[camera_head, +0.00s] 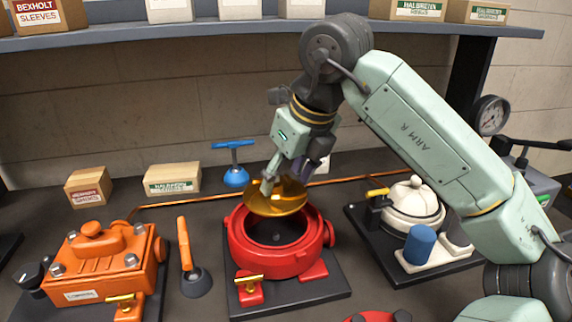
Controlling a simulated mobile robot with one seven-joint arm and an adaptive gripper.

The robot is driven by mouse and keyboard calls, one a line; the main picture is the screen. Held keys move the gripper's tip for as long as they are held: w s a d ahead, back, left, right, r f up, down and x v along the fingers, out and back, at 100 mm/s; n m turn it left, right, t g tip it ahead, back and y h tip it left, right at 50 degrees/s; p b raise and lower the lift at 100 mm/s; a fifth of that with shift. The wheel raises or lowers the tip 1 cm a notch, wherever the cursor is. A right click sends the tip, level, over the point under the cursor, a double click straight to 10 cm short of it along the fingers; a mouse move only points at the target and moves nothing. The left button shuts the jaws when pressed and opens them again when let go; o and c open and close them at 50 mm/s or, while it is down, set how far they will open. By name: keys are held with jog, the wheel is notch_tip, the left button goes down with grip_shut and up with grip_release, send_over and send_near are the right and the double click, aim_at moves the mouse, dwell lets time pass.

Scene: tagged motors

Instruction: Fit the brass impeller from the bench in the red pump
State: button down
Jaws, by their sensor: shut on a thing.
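The brass impeller (275,203) is a gold, dish-like disc, held tilted above the red pump. My gripper (274,183) is shut on it from above, near the middle of the picture. The red pump (276,262) stands on a dark base plate, with its round housing open at the top and a dark cavity inside. The impeller hangs over the back part of this opening and hides some of the rear rim. I cannot tell whether the impeller touches the rim.
An orange pump (103,262) stands at left, beside an orange-handled tool (186,250). A cream pump (412,213) and a blue cylinder (419,244) are at right. A blue T-handle (236,170) and cartons (172,178) stand behind. A shelf (190,33) crosses above. Another red part (378,316) shows at the front edge.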

aim_at(290, 190)
jog(key=shift+s+f+b, duration=0.15)
jog(key=shift+f+b, duration=0.4)
jog(key=shift+f, duration=0.3)
jog(key=shift+f+b, duration=0.85)
jog(key=shift+f, duration=0.6)
jog(key=shift+f+b, duration=1.2)
jog(key=shift+r, duration=0.3)
jog(key=shift+f+b, duration=0.4)
jog(key=shift+b, duration=0.25)
dwell(1.3)
jog(key=shift+r, duration=0.25)
dwell(0.3)
jog(key=c, duration=0.5)
grip_release()
